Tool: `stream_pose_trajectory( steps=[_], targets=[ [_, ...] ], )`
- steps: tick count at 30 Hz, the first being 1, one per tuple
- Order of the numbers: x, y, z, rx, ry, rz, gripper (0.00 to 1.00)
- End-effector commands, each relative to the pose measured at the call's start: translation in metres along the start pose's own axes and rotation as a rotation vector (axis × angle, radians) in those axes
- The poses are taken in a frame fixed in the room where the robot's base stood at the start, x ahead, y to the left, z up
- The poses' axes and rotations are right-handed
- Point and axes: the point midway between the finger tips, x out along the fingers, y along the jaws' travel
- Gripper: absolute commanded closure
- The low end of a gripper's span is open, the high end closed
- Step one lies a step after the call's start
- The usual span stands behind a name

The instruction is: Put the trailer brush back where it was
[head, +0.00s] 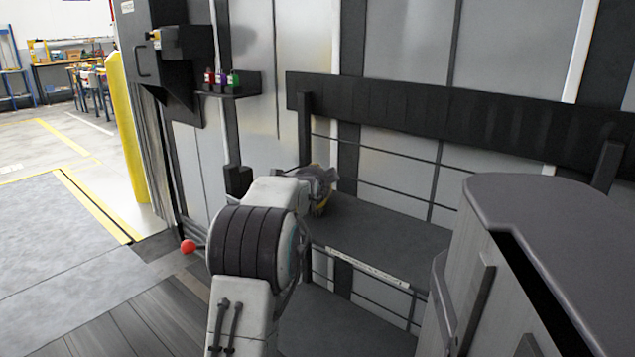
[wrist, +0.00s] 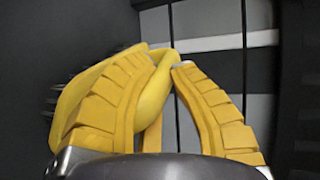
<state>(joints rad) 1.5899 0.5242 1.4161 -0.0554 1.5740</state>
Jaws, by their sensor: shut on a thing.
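The trailer brush (wrist: 152,97) is a yellow handle and body with dark bristles showing at its left in the wrist view. My gripper (wrist: 168,64) has ribbed yellow fingers and is shut on the brush, whose yellow body passes between and behind them. In the head view my gripper (head: 321,198) is at the end of my arm, over the left end of a dark shelf (head: 390,236) against the wall. Only a little yellow shows there, and my wrist mostly hides the brush.
A small wall ledge (head: 228,90) holds 3 small coloured bottles. A dark wall box (head: 178,57) hangs beside it. A large grey bin (head: 470,262) stands at the right. A red knob (head: 188,246) shows left of my arm. Open floor lies at the far left, past a yellow post (head: 122,110).

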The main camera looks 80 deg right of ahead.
Motion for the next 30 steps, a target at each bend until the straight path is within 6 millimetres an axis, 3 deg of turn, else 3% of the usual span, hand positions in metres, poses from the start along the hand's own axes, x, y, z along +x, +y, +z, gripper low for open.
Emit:
stream_pose_trajectory(
  steps=[8, 20, 30],
  targets=[
    [0.0, 0.0, 0.0, 0.0, 0.0, 0.0, 0.59],
    [-0.007, -0.001, 0.0, 0.0, 0.0, -0.001, 0.59],
    [-0.052, -0.002, 0.0, 0.0, 0.0, -0.001, 0.59]
  ],
)
